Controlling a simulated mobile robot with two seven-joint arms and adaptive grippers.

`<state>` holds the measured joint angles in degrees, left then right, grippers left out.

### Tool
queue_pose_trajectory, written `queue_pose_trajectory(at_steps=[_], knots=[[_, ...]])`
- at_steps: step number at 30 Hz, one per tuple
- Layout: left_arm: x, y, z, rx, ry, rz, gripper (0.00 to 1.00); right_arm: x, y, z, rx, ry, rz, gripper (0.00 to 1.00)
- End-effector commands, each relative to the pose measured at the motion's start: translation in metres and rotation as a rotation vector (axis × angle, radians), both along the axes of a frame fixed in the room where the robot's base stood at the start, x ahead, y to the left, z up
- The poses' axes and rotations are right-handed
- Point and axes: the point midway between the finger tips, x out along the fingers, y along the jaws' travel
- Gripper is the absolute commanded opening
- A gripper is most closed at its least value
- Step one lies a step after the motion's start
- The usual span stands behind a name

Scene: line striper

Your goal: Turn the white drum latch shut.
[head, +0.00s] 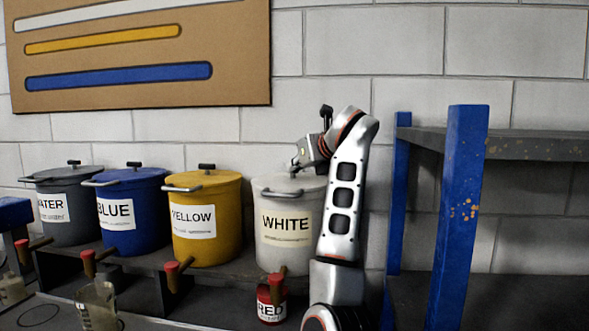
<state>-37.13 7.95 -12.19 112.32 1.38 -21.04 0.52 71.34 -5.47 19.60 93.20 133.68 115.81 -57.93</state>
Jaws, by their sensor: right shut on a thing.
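The white drum (262,232), labelled WHITE, stands on the shelf right of the yellow drum, with its lid on. A dark bar handle (283,193) shows on its front, near the rim. My right gripper (297,172) reaches down from the upper right onto the top of the lid and is shut on the latch there. The fingers and my wrist hide the latch, so its angle cannot be told. My right forearm covers the drum's right edge. My left gripper is not in view.
Yellow (224,224), blue (138,222) and grey (73,225) drums stand in a row to the left. Red-ended taps stick out below the drums. A small can labelled RED (271,304) sits below the white drum. A blue-post rack (458,210) stands close on the right.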

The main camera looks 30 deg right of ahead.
Motion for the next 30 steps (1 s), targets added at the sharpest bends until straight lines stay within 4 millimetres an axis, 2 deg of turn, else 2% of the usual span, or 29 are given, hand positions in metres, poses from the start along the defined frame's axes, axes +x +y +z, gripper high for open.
queue_pose_trajectory(at_steps=[12,30], knots=[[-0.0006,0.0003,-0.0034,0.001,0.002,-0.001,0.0,0.0005,-0.0074,0.0014,-0.001,-0.001,0.247,0.0],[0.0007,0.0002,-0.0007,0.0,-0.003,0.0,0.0,0.0011,-0.0081,0.001,-0.001,0.0,0.307,0.0]])
